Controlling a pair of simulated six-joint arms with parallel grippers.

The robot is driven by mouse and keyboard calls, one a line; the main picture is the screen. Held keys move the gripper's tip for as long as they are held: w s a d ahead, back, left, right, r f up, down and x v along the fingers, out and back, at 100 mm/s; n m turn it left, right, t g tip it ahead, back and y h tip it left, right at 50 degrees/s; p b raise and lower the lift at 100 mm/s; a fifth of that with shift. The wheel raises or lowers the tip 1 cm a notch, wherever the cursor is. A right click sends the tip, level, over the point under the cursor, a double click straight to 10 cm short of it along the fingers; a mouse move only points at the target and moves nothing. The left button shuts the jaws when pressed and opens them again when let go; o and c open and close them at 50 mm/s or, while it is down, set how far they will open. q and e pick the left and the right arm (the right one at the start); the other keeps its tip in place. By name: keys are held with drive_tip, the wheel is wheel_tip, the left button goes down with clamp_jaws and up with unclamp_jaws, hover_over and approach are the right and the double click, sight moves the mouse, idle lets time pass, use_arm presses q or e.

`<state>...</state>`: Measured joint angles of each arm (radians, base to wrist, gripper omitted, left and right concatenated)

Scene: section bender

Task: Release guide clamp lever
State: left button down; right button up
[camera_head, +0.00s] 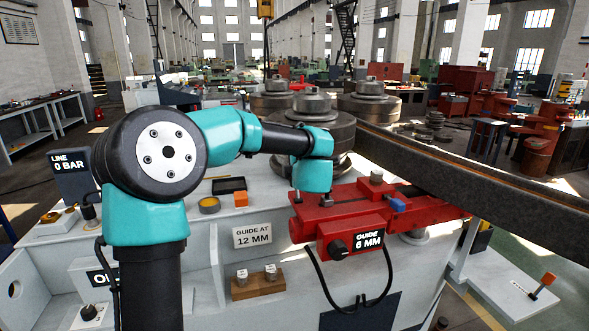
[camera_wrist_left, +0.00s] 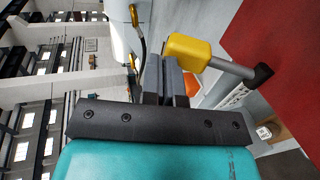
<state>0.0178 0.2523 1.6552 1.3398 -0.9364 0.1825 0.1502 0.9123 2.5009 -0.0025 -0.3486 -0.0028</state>
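The guide clamp lever shows in the left wrist view as a yellow grip (camera_wrist_left: 188,52) on a grey rod (camera_wrist_left: 232,69) that runs to a dark pivot beside a red surface. My left gripper (camera_wrist_left: 168,75) has its grey fingers close together, with nothing seen between them. The yellow grip is just right of the fingertips; I cannot tell whether they touch. In the head view the red guide block (camera_head: 340,212) carries a "GUIDE 6 MM" label (camera_head: 369,240) and a black knob. My arm's teal wrist hides the lever and the left fingers there. My right gripper is not in view.
A long steel section (camera_head: 470,175) runs from the rollers (camera_head: 312,125) to the right above the guide. A sign (camera_head: 252,235) reads "GUIDE AT 12 MM". A wooden block (camera_head: 258,285) stands below it.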

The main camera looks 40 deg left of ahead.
use_arm(q)
drive_tip(key=r+v, duration=0.3)
drive_tip(key=v, duration=1)
drive_tip(key=shift+a, duration=0.2)
drive_tip(key=shift+w+r, duration=0.1)
drive_tip(key=shift+w, duration=0.05)
